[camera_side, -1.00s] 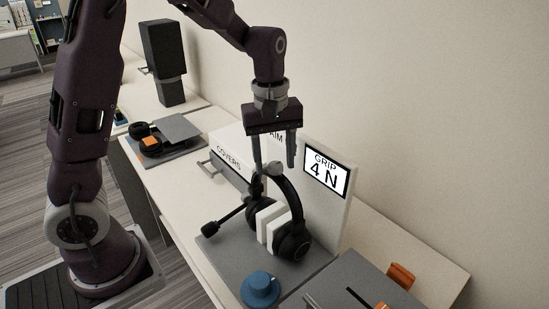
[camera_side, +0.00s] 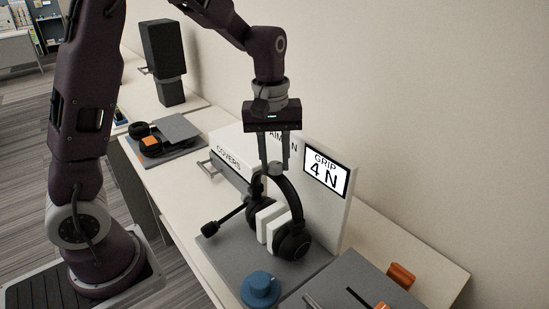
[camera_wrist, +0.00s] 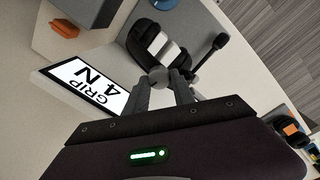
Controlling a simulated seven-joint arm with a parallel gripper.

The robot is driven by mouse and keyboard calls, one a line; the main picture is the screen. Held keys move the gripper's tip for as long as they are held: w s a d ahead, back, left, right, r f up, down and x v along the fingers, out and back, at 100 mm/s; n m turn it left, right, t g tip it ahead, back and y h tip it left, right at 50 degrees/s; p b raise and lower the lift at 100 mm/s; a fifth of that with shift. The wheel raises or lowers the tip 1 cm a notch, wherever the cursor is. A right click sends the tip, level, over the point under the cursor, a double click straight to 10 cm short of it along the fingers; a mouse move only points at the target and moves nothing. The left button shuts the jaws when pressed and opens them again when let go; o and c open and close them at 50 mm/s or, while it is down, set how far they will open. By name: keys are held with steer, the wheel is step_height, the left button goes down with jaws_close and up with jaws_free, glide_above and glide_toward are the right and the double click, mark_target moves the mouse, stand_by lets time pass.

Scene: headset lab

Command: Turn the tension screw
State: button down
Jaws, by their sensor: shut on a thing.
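A black headset (camera_side: 290,200) with a boom microphone stands over white pads (camera_side: 268,222) on a grey stand. A grey round tension screw (camera_side: 275,171) sits at the top of its headband. My gripper (camera_side: 274,165) points down and is shut on the screw, one finger on each side. In the wrist view, my gripper (camera_wrist: 162,88) has its fingers around the grey screw (camera_wrist: 158,75), which partly hides the headband. The display (camera_side: 326,174) behind the headset reads "GRIP 4 N".
A blue knob (camera_side: 261,288) stands in front of the headset. A box marked COVERS (camera_side: 229,158) is behind to the left. Another headset (camera_side: 148,138) lies on a grey mat further left. An orange part (camera_side: 400,276) is at the right.

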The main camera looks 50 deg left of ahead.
mark_target(274, 163)
steer(key=m, duration=0.5)
steer(key=shift+w+m, duration=0.1)
steer(key=shift+m, duration=0.3)
stand_by(0.4)
steer(key=c, duration=1.1)
jaws_free()
steer(key=shift+o, duration=0.2)
step_height(274, 163, up, 7)
steer(key=shift+a+r, duration=0.1)
steer(key=shift+a, duration=0.05)
